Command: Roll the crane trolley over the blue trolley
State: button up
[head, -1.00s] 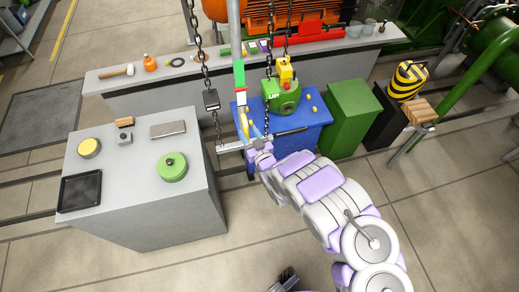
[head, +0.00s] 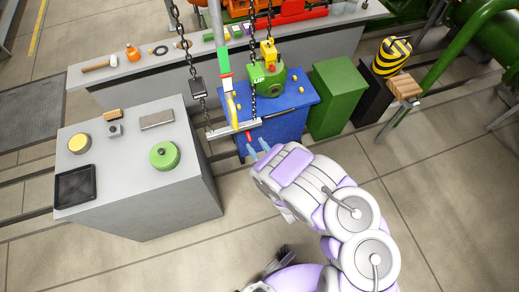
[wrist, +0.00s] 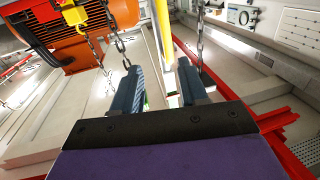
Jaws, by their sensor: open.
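The blue trolley (head: 292,122) stands beside the grey block in the head view. A green round casting marked UP (head: 262,76) is at its top, with a yellow hook block (head: 268,52) on chains just above it. A striped pole (head: 224,62) with a yellow lower part hangs left of the casting, above a pale crossbar (head: 225,130). My gripper (head: 257,148) is open and empty, just below the crossbar; the wrist view shows its spread fingers (wrist: 160,68) with the yellow pole beyond.
A grey block (head: 135,185) with a green disc (head: 164,155) and black tray (head: 75,186) stands left. A green box (head: 338,98) and striped drum (head: 393,57) stand right. A long bench (head: 140,85) runs behind. The floor at front right is clear.

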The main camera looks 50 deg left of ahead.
jog(key=shift+s+d+p, duration=0.15)
jog(key=shift+d+p, duration=0.3)
jog(key=shift+d, duration=0.1)
jog(key=shift+s+d+p, duration=0.15)
jog(key=shift+d+p, duration=0.3)
jog(key=shift+d, duration=0.05)
